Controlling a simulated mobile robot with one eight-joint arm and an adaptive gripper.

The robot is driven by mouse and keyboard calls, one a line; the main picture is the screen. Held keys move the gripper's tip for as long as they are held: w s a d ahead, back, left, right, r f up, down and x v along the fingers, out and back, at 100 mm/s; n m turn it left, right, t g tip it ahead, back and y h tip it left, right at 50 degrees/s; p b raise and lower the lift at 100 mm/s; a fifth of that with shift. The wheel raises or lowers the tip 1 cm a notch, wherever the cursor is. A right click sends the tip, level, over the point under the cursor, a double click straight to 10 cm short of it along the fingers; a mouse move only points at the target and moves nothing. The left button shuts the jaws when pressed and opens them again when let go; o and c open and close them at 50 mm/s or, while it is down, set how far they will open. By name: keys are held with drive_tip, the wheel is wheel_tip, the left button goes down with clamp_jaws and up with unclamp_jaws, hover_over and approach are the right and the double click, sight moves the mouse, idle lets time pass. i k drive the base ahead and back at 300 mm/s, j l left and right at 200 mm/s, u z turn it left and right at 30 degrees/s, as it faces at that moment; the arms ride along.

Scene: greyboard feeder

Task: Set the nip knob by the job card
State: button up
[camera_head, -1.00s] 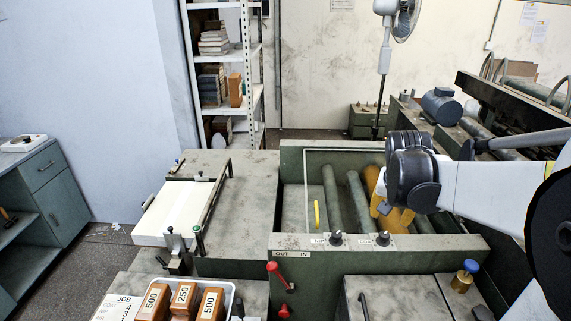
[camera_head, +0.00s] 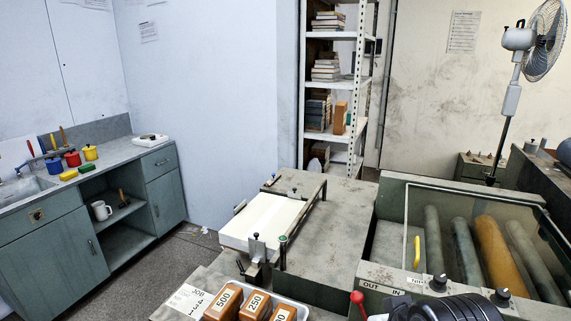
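Two black knobs stand on the front rail of the feeder: a left knob (camera_head: 438,283) and a right knob (camera_head: 501,297). A small label (camera_head: 416,281) sits beside the left knob, too small to read surely, so I cannot tell which is the nip knob or how either is set. The job card (camera_head: 188,299) lies at the bottom, left of the weight tray; "JOB" shows, and its lower part is cut off. A black ribbed part of my arm rises at the bottom edge, just below the knobs. My gripper's fingers are outside the picture.
Rollers (camera_head: 492,252) lie behind a clear framed guard (camera_head: 480,195). A red-tipped lever (camera_head: 357,298) stands near the OUT/IN label (camera_head: 382,289). Orange weights (camera_head: 223,301) sit in a white tray. A counter (camera_head: 100,160) is at left, with open floor beside it.

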sight(438, 284)
drive_tip(key=z, duration=0.85)
